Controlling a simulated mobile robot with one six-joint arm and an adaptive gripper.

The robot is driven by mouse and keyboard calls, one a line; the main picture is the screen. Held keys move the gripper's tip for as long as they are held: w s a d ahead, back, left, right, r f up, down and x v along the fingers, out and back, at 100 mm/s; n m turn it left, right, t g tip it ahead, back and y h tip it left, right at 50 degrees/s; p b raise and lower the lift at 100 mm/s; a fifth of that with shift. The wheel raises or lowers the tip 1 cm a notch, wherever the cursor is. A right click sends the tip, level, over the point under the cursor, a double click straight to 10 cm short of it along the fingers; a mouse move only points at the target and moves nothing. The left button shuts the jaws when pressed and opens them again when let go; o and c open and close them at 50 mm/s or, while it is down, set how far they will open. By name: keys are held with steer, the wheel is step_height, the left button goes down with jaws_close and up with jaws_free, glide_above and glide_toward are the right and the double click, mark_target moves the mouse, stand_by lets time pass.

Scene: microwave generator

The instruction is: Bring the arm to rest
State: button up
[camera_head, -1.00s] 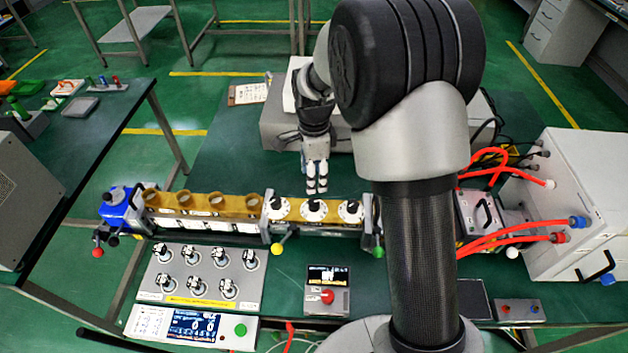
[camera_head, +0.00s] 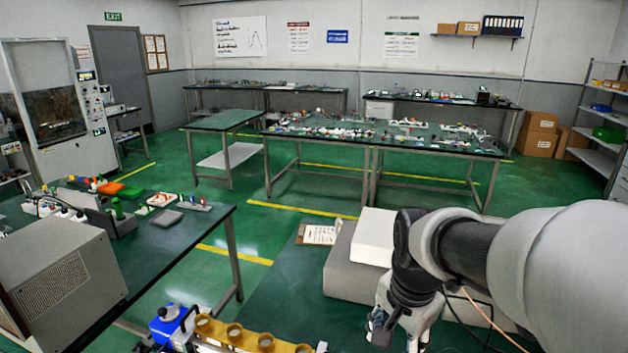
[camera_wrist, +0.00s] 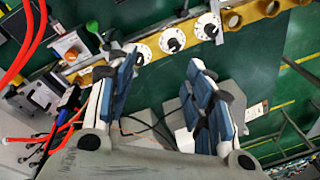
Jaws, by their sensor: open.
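My gripper (camera_head: 395,332) is at the lower middle right of the head view, at the end of my arm, which comes in from the right edge. It points down in front of a grey box. In the wrist view my gripper (camera_wrist: 160,72) has its two blue-padded fingers spread wide apart, with nothing between them. Beyond the fingertips, a brass-coloured bench unit with white dials (camera_wrist: 172,40) crosses the top of the wrist view, apart from the fingers.
The grey box (camera_head: 345,262) with a white box (camera_head: 374,238) on it stands beside my arm. Brass-coloured rings (camera_head: 234,332) show at the bottom edge. A cabinet (camera_head: 62,270) stands at left. Red hoses (camera_wrist: 28,45) show in the wrist view.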

steer(key=s+r+n+t, duration=0.2)
steer(key=s+n, duration=0.8)
steer(key=s, duration=0.7)
steer(key=shift+r+n+t+b, duration=0.3)
steer(key=shift+r+b, duration=0.05)
steer(key=shift+b, duration=0.1)
